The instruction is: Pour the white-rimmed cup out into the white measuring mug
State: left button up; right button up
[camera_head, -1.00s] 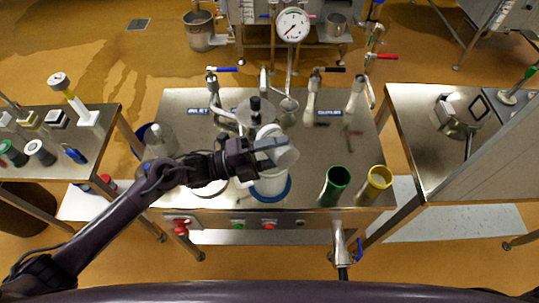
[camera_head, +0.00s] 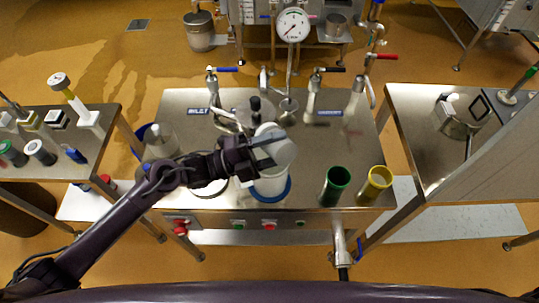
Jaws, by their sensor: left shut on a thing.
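My left gripper (camera_head: 266,150) is shut on a whitish cup (camera_head: 284,152), held in the air over the middle of the steel table. The cup is tilted, and its far side and contents are hidden. No stream of liquid is visible. My right gripper is not in view.
A green cup (camera_head: 335,184) and a yellow cup (camera_head: 374,184) stand right of the mug. A white-rimmed round thing (camera_head: 209,190) lies left of it, partly under my arm. Taps and a gauge (camera_head: 292,25) stand behind. The table's right middle is mostly clear.

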pick_arm(q)
jog(key=shift+w+a+r+n+h, duration=0.1)
jog(key=shift+w+r+n+h, duration=0.05)
jog(key=shift+n, duration=0.3)
jog(key=shift+w+a+r+n+h, duration=0.1)
jog(key=shift+n+h, duration=0.05)
jog(key=shift+n, duration=0.3)
jog(key=shift+w+a+f+n+t+b, duration=0.1)
jog(key=shift+w+f+n+t+b, duration=0.1)
jog(key=shift+f+n+t+b, duration=0.25)
jog(key=shift+w+a+f+n+t+b, duration=0.15)
jog(key=shift+n+t, duration=0.2)
jog(key=shift+n, duration=0.3)
jog(key=shift+w+a+r+n+t, duration=0.1)
jog(key=shift+w+r+n+t, duration=0.15)
jog(key=shift+n, duration=0.35)
jog(key=shift+w+n+t, duration=0.15)
jog(key=shift+n+t, duration=0.2)
jog(key=shift+n, duration=0.25)
dwell(0.7)
